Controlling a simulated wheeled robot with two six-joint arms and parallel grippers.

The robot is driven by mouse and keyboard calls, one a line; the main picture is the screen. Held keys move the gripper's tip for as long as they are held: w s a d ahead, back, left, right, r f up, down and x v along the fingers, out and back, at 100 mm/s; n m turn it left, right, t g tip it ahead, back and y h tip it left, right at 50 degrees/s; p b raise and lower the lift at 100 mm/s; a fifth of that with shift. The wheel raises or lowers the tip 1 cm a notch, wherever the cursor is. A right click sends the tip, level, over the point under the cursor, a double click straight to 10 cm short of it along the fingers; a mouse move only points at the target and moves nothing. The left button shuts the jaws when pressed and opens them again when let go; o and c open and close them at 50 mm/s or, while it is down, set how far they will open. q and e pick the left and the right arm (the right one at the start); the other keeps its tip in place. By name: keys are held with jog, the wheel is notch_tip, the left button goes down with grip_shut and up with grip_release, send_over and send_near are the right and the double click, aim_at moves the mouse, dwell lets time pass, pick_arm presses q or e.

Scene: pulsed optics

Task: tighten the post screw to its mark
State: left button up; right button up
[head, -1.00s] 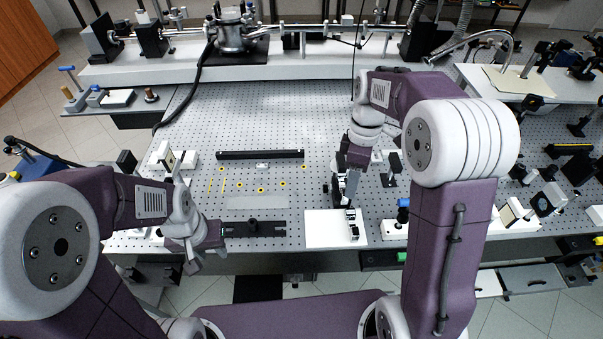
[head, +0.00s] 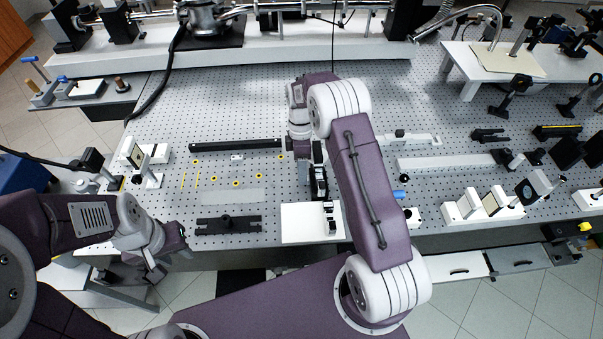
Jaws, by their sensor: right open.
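My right gripper (head: 320,187) reaches down from the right arm to just above the back edge of a white plate (head: 296,226). Its dark fingers are open, but the arm hides part of them. A small black-and-white mount (head: 330,216) stands on the plate, close in front of the fingers; I cannot tell whether they touch. I cannot make out the post screw or its mark at this size. A small blue-capped part (head: 399,194) shows just right of the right arm. My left gripper (head: 158,262) hangs off the table's front left edge, apart from everything; its finger gap is unclear.
A black slotted bar (head: 228,224) lies left of the plate, and a long black rail (head: 236,145) lies behind it. Several small yellow-ringed parts (head: 235,182) lie between them. White mounts with optics (head: 484,204) stand at right. The perforated table (head: 250,100) is clear toward the back.

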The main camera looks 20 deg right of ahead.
jog(key=shift+s+a+f, duration=0.15)
jog(key=shift+s+f, duration=0.1)
jog(key=shift+f, duration=0.2)
jog(key=shift+s+a+f, duration=0.1)
jog(key=shift+s+f, duration=0.1)
jog(key=shift+f, duration=0.25)
jog(key=shift+w+d+f, duration=0.1)
grip_shut()
jog(key=t+b, duration=0.2)
jog(key=shift+s+t+h, duration=0.2)
jog(key=shift+t+h, duration=0.1)
jog(key=shift+h, duration=0.1)
jog(key=t+b, duration=0.1)
jog(key=b, duration=0.1)
jog(key=t+b, duration=0.1)
jog(key=b, duration=0.1)
jog(key=t+b, duration=0.1)
jog(key=b, duration=0.1)
jog(key=shift+s+a+f+h, duration=0.2)
jog(key=shift+s+h, duration=0.05)
jog(key=shift+h, duration=0.15)
jog(key=shift+r+t+b, duration=0.2)
jog(key=shift+t+b, duration=0.3)
jog(key=shift+b, duration=0.3)
jog(key=shift+r, duration=0.1)
